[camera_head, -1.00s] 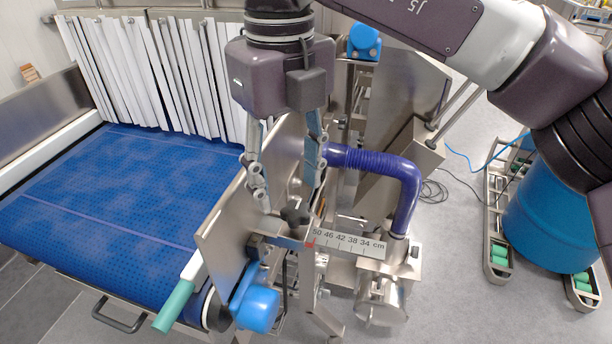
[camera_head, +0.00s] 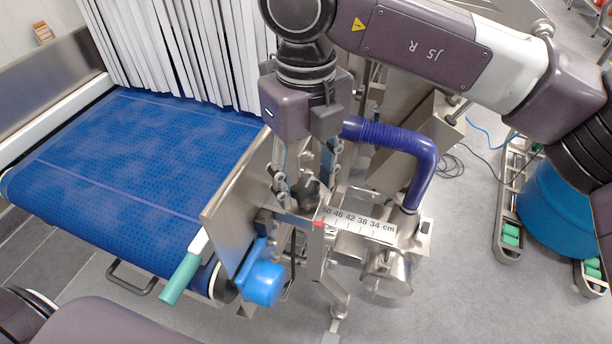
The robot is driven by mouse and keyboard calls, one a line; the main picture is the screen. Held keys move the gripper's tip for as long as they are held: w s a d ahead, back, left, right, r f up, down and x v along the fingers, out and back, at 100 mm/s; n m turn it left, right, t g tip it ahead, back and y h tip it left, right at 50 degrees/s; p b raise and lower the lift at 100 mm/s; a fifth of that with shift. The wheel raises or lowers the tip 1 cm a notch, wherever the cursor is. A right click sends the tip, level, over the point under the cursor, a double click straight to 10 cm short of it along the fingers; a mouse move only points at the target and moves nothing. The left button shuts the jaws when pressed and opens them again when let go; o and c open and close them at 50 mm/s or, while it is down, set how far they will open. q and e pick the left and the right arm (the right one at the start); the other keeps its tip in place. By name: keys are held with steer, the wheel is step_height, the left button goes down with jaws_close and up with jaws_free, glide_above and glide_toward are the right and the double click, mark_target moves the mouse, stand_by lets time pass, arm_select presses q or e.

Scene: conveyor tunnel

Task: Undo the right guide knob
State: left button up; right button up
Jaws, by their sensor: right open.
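The right guide knob (camera_head: 309,190) is a small dark knob on the metal bracket at the left end of the scale. My right gripper (camera_head: 305,197) comes down over it from above. Its two fingers are apart, one on the left and one on the right of the knob. They partly hide it, and I cannot tell whether they touch it. The scale (camera_head: 357,223) is a white strip marked 50 to 34 cm, with a red mark by its left end. The metal guide plate (camera_head: 232,190) stands beside the belt. My left gripper is out of view.
The blue belt (camera_head: 140,150) fills the left, with white strip curtains (camera_head: 175,50) behind. A blue motor (camera_head: 263,287) and a green handle (camera_head: 180,279) stick out in front. A purple hose (camera_head: 424,170) curves down at the right. A blue drum (camera_head: 555,215) stands far right.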

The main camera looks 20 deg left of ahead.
steer(key=shift+s, duration=0.1)
steer(key=shift+c, duration=0.4)
steer(key=c, duration=1.1)
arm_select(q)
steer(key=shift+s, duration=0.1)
